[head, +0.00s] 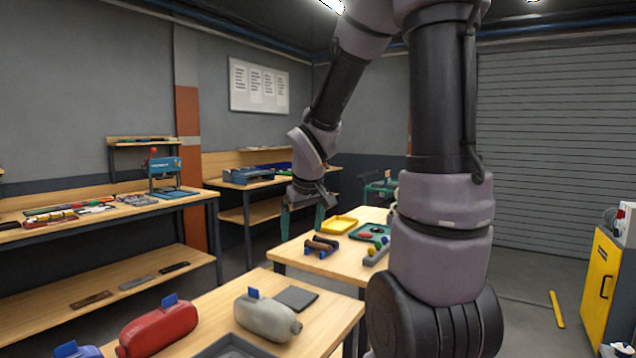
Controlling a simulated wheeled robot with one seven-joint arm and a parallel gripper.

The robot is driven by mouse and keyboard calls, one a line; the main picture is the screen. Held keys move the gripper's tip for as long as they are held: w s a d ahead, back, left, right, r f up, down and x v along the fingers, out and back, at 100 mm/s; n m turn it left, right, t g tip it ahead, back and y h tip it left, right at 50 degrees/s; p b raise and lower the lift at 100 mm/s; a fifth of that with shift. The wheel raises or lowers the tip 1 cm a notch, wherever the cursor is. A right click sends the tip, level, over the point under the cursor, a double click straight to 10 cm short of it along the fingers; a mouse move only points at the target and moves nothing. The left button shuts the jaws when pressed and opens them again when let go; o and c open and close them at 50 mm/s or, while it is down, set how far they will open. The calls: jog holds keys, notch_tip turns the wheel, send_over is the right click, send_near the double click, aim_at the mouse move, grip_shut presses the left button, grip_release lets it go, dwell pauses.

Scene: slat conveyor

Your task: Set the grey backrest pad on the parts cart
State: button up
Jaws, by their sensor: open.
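The grey backrest pad (265,318) is a rounded, light grey cushion with a blue tab on top. It lies on the near wooden table (222,297), to the right of a red pad (158,329) of like shape. My gripper (303,222) hangs from the arm, pointing down, with its two green fingers apart and nothing between them. It is above and beyond the grey pad, well apart from it. A green-framed cart (379,190), perhaps the parts cart, stands at the back, partly hidden by my arm and a table.
A dark flat plate (297,298) and a grey tray (232,347) lie close to the grey pad. A blue pad (76,350) is cut off at the bottom left. The middle table holds a yellow tray (339,226) and small parts. A yellow cabinet (603,290) stands right.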

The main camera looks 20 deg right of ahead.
jog(key=s+a+r+m+t+y, duration=0.2)
jog(key=s+r+m, duration=0.3)
jog(key=s+r, duration=0.9)
jog(key=shift+s+a+m+y, duration=0.3)
jog(key=shift+s+y, duration=0.1)
jog(key=shift+s, duration=0.7)
